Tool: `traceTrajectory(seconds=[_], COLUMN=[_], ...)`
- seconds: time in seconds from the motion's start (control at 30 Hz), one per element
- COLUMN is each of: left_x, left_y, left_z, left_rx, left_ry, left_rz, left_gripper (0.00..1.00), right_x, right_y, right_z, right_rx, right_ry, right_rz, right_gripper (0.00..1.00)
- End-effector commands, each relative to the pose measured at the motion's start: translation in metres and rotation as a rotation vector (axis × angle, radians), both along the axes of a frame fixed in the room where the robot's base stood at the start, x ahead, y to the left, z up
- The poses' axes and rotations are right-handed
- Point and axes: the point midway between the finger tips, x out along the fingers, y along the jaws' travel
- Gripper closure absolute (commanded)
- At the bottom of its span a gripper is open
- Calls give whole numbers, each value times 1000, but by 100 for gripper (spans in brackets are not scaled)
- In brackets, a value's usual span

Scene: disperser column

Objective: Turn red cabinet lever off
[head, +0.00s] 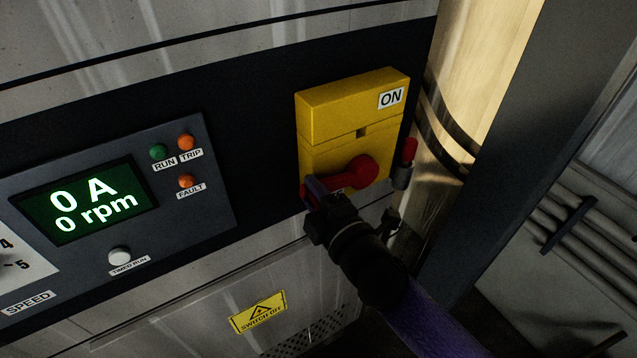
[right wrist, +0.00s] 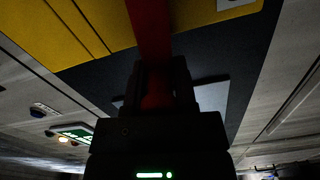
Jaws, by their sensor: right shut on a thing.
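The red lever (head: 352,173) is on the front of a yellow switch box (head: 345,107) on the cabinet. Its round hub is at the right and its arm reaches left and slightly down. An ON label (head: 391,97) is at the box's upper right. My right gripper (head: 318,192) is shut on the outer end of the lever, which it partly hides. In the right wrist view the red lever (right wrist: 151,35) runs down between the fingers (right wrist: 157,85), with the yellow box (right wrist: 85,30) behind it. My left gripper is not in view.
A control panel (head: 218,190) left of the box has a green display (head: 92,202) reading 0 A and 0 rpm. A red-topped part (head: 408,150) sticks out right of the box, near a shiny metal column (head: 470,80). A yellow SWITCH OFF sign (head: 258,312) is below.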

Motion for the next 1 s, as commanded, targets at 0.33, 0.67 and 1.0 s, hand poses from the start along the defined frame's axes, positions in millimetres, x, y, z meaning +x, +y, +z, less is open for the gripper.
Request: traceTrajectory(seconds=[0.33,0.67,1.0], left_x=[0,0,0], left_y=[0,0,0], left_z=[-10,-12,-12], left_rx=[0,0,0], left_ry=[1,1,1], left_rz=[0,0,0], left_gripper=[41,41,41], right_x=[-2,-2,-2], right_y=[2,2,2], right_z=[-19,-23,-24], right_rx=[-131,-168,-171], right_ry=[-94,-121,-120], right_rz=[1,1,1], right_gripper=[100,100,63])
